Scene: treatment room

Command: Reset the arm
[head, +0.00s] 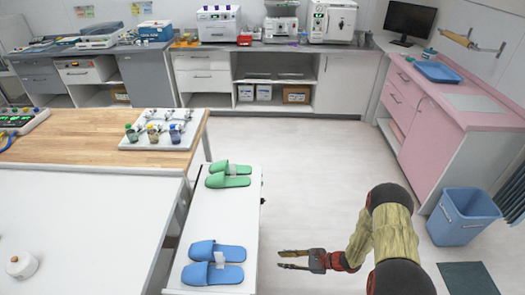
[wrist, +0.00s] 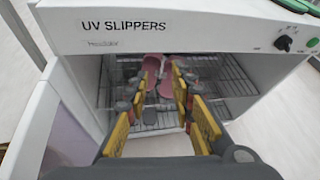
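My gripper (head: 280,260) is at the end of my arm, beside the right side of a white cabinet (head: 225,204) in the head view. Its fingers are apart, with nothing seen between them. In the wrist view my gripper (wrist: 163,82) points into the open front of the cabinet (wrist: 200,32), labelled UV SLIPPERS. A pair of pink slippers (wrist: 166,76) lies on a wire rack (wrist: 215,88) inside, beyond the fingertips. The fingers hide part of the rack. The cabinet door (wrist: 62,125) stands open at the left.
Green slippers (head: 229,175) and blue slippers (head: 213,264) lie on the cabinet top. A blue bin (head: 462,216) and a pink counter (head: 440,110) stand at the right. A wooden-topped table (head: 80,135) is at the left. The floor (head: 310,160) beyond my arm is clear.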

